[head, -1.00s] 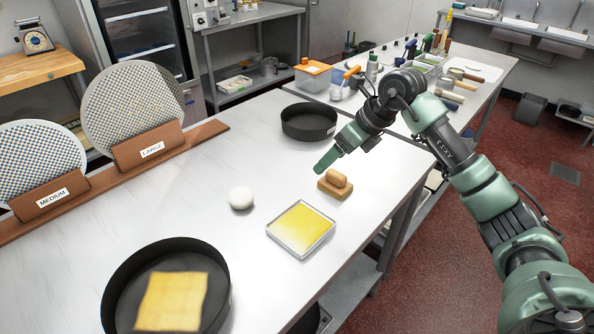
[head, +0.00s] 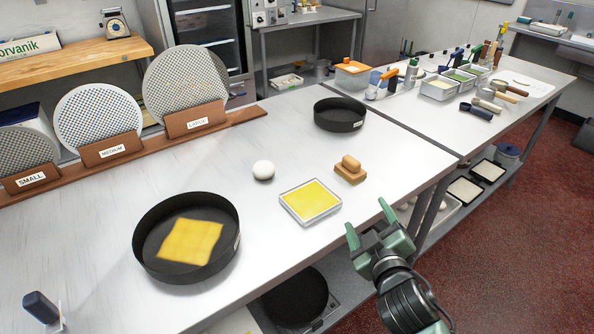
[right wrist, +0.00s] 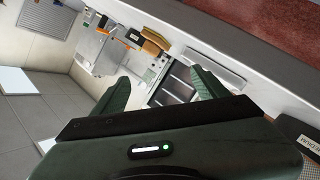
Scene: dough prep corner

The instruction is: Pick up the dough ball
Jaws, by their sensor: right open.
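The dough ball (head: 263,170) is a small white ball on the light worktop (head: 120,175), between the large black pan and the yellow-filled tray. Nothing touches it. My right gripper (head: 370,220) is open and empty off the front edge of the worktop, to the right of and nearer than the ball. In the right wrist view its two green fingers (right wrist: 165,85) stand apart with nothing between them. The dough ball does not show there. My left gripper is not in view.
A black pan (head: 150,222) with a yellow cloth-like sheet stands left; a smaller pan (head: 340,115) stands behind. Screens in a wooden rack (head: 105,150) line the back.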

